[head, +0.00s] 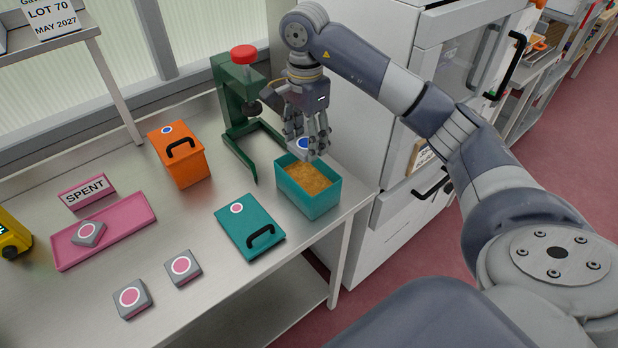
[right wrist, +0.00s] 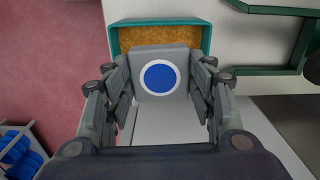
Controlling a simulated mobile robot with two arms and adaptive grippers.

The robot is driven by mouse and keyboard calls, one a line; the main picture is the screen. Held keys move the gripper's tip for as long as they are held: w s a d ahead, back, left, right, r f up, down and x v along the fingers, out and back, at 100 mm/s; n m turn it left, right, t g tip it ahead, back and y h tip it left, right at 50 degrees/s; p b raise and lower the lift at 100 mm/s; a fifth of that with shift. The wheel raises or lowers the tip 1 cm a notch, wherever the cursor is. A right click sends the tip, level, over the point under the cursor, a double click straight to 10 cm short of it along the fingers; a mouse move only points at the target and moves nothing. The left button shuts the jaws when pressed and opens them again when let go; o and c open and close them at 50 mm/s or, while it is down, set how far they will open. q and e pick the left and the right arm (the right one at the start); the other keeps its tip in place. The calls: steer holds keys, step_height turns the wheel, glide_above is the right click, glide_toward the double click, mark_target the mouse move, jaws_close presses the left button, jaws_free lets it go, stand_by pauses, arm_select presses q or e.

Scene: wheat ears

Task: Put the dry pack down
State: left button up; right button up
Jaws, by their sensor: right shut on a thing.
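My right gripper (head: 307,146) is shut on a grey pack with a blue round spot (head: 304,145). It holds the pack above the teal open box (head: 313,205), which has a golden-brown filling. In the right wrist view the pack (right wrist: 160,57) sits between the fingers (right wrist: 160,90), with the teal box (right wrist: 158,22) behind it. Several grey packs with pink spots are on the table: one (head: 89,233) in the pink tray (head: 135,212) by the SPENT sign (head: 87,191), and two (head: 132,299) (head: 183,267) in front. My left gripper is not in view.
A teal lid with a black handle (head: 250,226) lies left of the teal box. An orange box (head: 178,155) and a green press with a red knob (head: 240,105) stand behind. A yellow object (head: 12,236) is at the left edge. The middle of the metal table is clear.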

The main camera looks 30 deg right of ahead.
steer(key=shift+d+f, duration=0.15)
steer(key=shift+f, duration=0.3)
steer(key=p, duration=0.2)
glide_above(307, 180)
steer(key=shift+m, duration=0.3)
step_height(307, 180, down, 5)
steer(key=shift+r, duration=0.1)
step_height(307, 180, down, 4)
steer(key=shift+f+p, duration=0.1)
steer(key=shift+p, duration=0.3)
steer(key=shift+f, duration=0.15)
steer(key=o, duration=1.1)
steer(key=shift+c, duration=0.2)
